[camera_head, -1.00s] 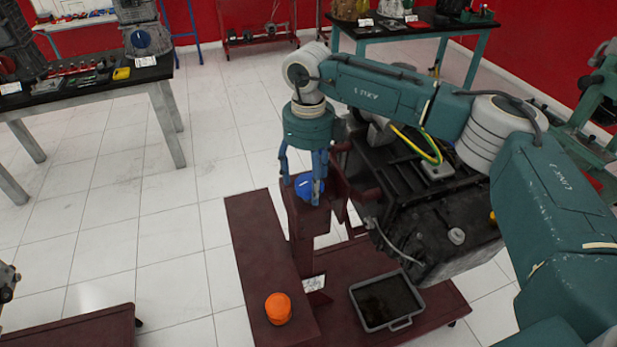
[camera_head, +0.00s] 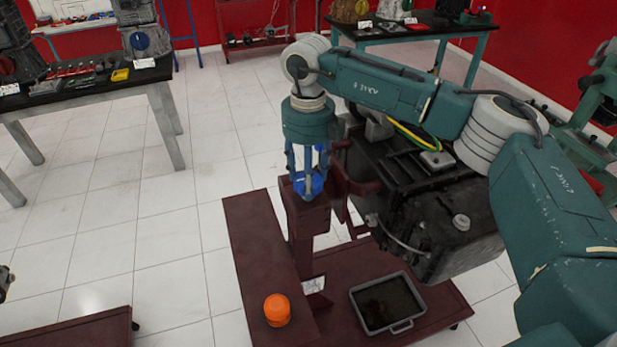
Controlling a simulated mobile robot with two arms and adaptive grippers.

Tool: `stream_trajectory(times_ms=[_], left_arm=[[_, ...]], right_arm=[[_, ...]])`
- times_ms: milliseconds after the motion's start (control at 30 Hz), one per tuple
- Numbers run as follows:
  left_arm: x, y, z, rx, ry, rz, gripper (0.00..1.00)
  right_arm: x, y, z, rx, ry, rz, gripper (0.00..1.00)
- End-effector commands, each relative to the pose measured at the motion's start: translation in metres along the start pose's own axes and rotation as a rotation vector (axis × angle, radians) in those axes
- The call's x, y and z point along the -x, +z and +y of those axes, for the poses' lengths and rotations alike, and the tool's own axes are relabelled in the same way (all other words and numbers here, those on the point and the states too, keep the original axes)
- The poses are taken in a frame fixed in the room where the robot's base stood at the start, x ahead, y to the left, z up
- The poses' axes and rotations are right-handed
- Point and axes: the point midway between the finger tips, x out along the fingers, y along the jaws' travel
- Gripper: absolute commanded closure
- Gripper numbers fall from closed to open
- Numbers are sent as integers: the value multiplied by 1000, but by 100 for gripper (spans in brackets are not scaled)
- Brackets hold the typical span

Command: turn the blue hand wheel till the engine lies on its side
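The engine (camera_head: 440,228), a dark block, hangs tilted on a maroon stand (camera_head: 262,265). The blue hand wheel (camera_head: 309,186) sits on top of the stand's post, left of the engine. My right gripper (camera_head: 308,188) points down over the wheel, its fingers on either side of it; it looks shut on the wheel. The fingers hide part of the wheel.
A grey drip tray (camera_head: 417,322) lies on the stand's base below the engine. An orange cap-like object (camera_head: 277,310) sits on the stand's front left beam. A workbench (camera_head: 150,75) with parts stands at far left. The floor between is clear.

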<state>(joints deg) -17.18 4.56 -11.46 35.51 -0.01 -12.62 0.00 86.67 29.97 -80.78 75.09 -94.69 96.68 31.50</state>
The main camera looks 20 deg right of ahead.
Motion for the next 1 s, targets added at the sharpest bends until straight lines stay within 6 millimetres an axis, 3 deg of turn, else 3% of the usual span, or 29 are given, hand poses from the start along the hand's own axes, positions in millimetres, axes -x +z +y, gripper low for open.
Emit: stream_trajectory(times_ms=[33, 100, 500, 1000], left_arm=[[0, 0, 0, 0, 0, 0, 65], [0, 0, 0, 0, 0, 0, 65], [0, 2, -3, -1, -4, -1, 65], [0, 0, -1, 0, -1, 0, 65]], right_arm=[[3, 3, -1, -2, 0, -11, 44], [3, 3, -1, -1, 0, -10, 31], [9, 2, 0, 1, 0, -6, 31], [103, 3, 0, 1, 0, -8, 31]])
